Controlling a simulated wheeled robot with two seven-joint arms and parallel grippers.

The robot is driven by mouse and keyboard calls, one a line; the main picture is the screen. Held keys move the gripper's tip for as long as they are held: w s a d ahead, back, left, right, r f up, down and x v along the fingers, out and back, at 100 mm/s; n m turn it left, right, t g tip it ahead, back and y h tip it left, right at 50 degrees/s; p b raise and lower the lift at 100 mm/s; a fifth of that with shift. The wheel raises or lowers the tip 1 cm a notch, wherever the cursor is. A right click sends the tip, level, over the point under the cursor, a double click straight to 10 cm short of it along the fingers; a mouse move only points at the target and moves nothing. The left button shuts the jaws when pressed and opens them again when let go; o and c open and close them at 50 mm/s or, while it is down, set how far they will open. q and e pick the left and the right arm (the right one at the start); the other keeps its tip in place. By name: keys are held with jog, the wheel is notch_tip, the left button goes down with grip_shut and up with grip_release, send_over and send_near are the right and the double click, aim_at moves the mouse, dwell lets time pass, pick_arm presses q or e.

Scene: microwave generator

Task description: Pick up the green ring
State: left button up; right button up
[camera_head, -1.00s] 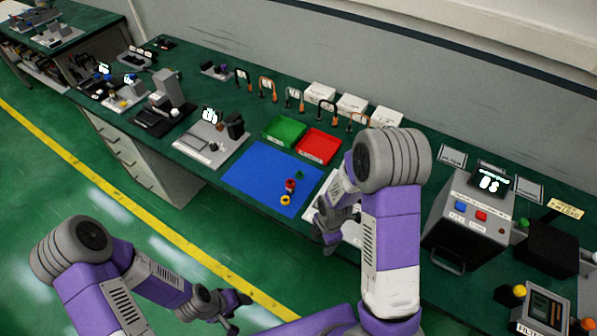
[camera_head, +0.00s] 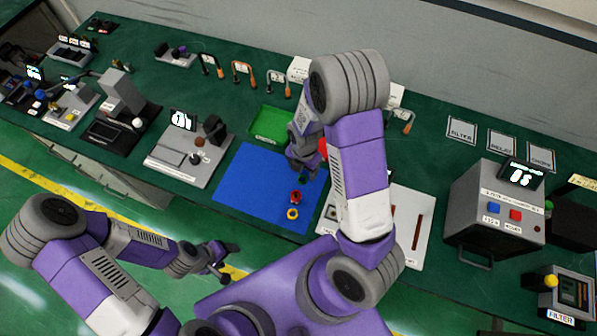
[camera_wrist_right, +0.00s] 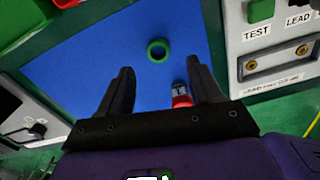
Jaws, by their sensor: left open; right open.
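The green ring (camera_wrist_right: 157,50) lies flat on the blue mat in the right wrist view, just beyond my fingertips. In the head view the green ring (camera_head: 303,178) shows as a small spot just below my right gripper (camera_head: 303,166). My right gripper (camera_wrist_right: 158,72) is open and empty above the mat, with the ring ahead of the gap between its fingers and apart from them. My left gripper (camera_head: 222,264) is open and empty, off the front edge of the table.
A red and grey part (camera_wrist_right: 181,95) stands close to the right finger. A yellow ring (camera_head: 293,213) lies nearer the front. The blue mat (camera_head: 250,180) is bare on its left. A green tray (camera_head: 270,124) sits behind; a labelled test panel (camera_wrist_right: 275,60) borders the mat at right.

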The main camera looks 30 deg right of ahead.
aim_at(302, 181)
jog(key=shift+s+f, duration=0.25)
jog(key=shift+f, duration=0.25)
jog(key=shift+w+a+f, duration=0.1)
jog(key=shift+w+f, duration=0.05)
jog(key=shift+f, duration=1)
jog(key=shift+w+a+f, duration=0.1)
jog(key=shift+f, duration=1.05)
jog(key=c, duration=1.1)
